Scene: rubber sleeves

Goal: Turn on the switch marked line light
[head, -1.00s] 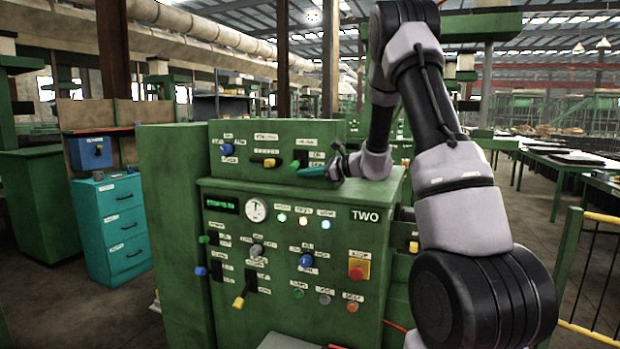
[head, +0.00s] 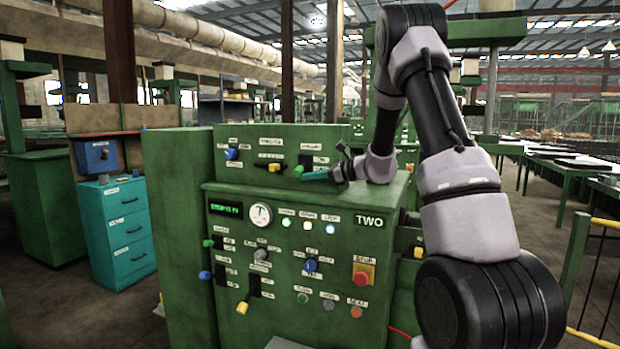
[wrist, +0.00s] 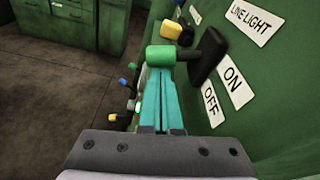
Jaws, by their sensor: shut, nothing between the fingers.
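The line light switch has a green handle (wrist: 160,55) on a black base (wrist: 207,54). Its LINE LIGHT label (wrist: 251,20), ON label (wrist: 236,88) and OFF label (wrist: 212,104) show in the wrist view. In the head view the handle (head: 299,169) sits at the lower part of its base, around the OFF label's level. My gripper (wrist: 161,74) is shut and empty, its teal fingers pointing at the handle. In the head view the gripper (head: 313,176) is just right of the handle. The fingertips overlap the handle in the wrist view; contact cannot be told.
A yellow-handled switch (head: 272,168) and a blue-knobbed one (head: 231,154) are left on the same upper panel. The lower TWO console (head: 345,260) juts out below, with knobs, lamps and a red button (head: 361,278). A teal drawer cabinet (head: 118,232) stands left.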

